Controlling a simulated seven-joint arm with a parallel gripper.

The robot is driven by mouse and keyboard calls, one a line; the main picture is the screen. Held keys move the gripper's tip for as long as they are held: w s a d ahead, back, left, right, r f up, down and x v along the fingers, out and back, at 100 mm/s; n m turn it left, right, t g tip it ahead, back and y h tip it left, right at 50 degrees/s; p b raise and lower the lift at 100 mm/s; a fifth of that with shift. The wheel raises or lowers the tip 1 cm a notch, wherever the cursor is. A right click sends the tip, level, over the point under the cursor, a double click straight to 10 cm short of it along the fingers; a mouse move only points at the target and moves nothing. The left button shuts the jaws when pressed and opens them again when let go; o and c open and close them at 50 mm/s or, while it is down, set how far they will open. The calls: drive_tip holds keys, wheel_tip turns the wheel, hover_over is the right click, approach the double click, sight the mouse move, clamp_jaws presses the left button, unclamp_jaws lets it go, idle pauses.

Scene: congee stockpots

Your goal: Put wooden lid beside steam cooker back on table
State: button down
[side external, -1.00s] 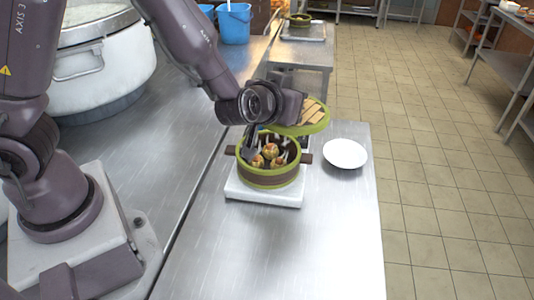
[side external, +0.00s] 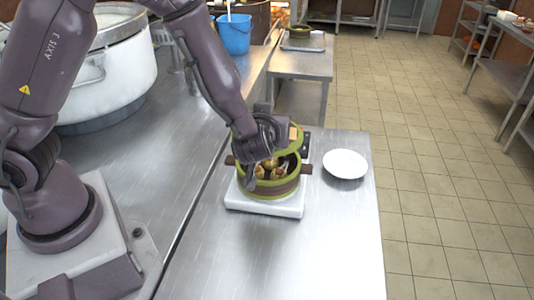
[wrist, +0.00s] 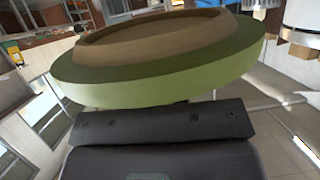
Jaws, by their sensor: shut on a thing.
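The lid has a green rim and a brown inner face and fills the top of the wrist view (wrist: 160,75). In the side view, only part of the lid (side external: 293,138) shows behind my gripper. My gripper (side external: 268,145) is shut on the lid, above the far side of the steam cooker (side external: 268,189). Its dark jaw parts show in the wrist view (wrist: 160,130); the fingertips are hidden in the side view. The cooker is a round green and brown pot with side handles, open on top, with several round buns inside. It stands on a white base (side external: 262,206).
A white plate (side external: 345,164) lies right of the cooker on the steel table (side external: 310,245). The table is bare in front of the cooker. A large stockpot (side external: 115,75) and a blue bucket (side external: 233,34) stand on the counter at left.

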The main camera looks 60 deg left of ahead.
drive_tip(key=shift+f, duration=3.15)
drive_tip(key=shift+f, duration=0.2)
drive_tip(key=c, duration=1.1)
unclamp_jaws()
